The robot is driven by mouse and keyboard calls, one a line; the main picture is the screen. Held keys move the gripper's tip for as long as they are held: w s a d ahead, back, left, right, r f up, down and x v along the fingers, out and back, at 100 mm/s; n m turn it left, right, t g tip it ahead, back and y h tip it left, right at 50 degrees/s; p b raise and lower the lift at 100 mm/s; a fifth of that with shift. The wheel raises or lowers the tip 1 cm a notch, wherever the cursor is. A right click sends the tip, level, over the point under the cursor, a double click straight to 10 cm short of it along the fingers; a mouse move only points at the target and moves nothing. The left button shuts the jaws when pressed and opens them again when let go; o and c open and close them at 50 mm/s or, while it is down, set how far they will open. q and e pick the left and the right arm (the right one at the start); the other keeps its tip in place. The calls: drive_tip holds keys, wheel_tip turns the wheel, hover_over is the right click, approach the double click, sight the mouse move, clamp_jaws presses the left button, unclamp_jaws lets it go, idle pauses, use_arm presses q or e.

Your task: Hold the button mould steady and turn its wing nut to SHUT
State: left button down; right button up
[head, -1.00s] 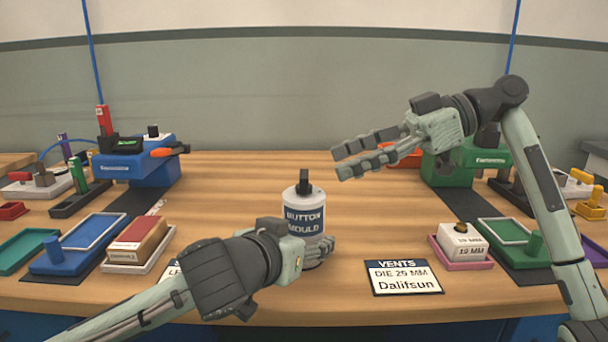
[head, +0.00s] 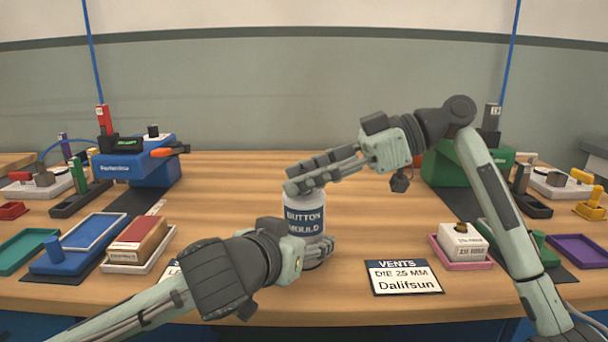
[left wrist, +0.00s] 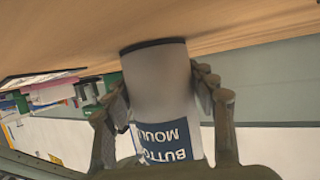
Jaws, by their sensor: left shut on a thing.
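The button mould (head: 304,220) is a pale upright cylinder with a dark blue label, standing on the bench in front of me. My left gripper (head: 316,252) is shut around its lower body; in the left wrist view the mould (left wrist: 160,85) sits between the two fingers (left wrist: 163,100). My right gripper (head: 305,180) reaches in from the right, its fingers lying across the top of the mould. The dark wing nut there is hidden behind these fingers. I cannot tell whether they are closed on it. No SHUT mark is legible.
A VENTS sign (head: 403,277) lies right of the mould, near the front edge. A white block (head: 462,243) on a pink tray stands beyond it. A brown box (head: 138,240) and a blue tray (head: 75,258) are at left. The bench behind the mould is clear.

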use_arm(q)
drive_tip(key=shift+r, duration=0.1)
use_arm(e)
drive_tip(key=c, duration=0.6)
drive_tip(key=shift+m+t, duration=0.4)
drive_tip(key=shift+t, duration=0.1)
drive_tip(key=shift+f+m+t, duration=0.1)
drive_tip(key=shift+m+t, duration=0.9)
drive_tip(key=shift+t, duration=0.1)
drive_tip(key=m+t+h, duration=0.3)
drive_tip(key=m+t, duration=0.2)
drive_tip(key=shift+t, duration=0.3)
drive_tip(key=m+t+h, duration=0.3)
drive_tip(key=m+h, duration=0.2)
drive_tip(key=shift+a+m, duration=0.15)
drive_tip(key=shift+m, duration=0.15)
use_arm(q)
drive_tip(key=shift+d+r, duration=0.1)
use_arm(e)
drive_tip(key=shift+m+t+h, duration=0.7)
drive_tip(key=shift+m+h, duration=1.6)
drive_tip(key=shift+h, duration=0.5)
drive_tip(key=shift+d, duration=0.2)
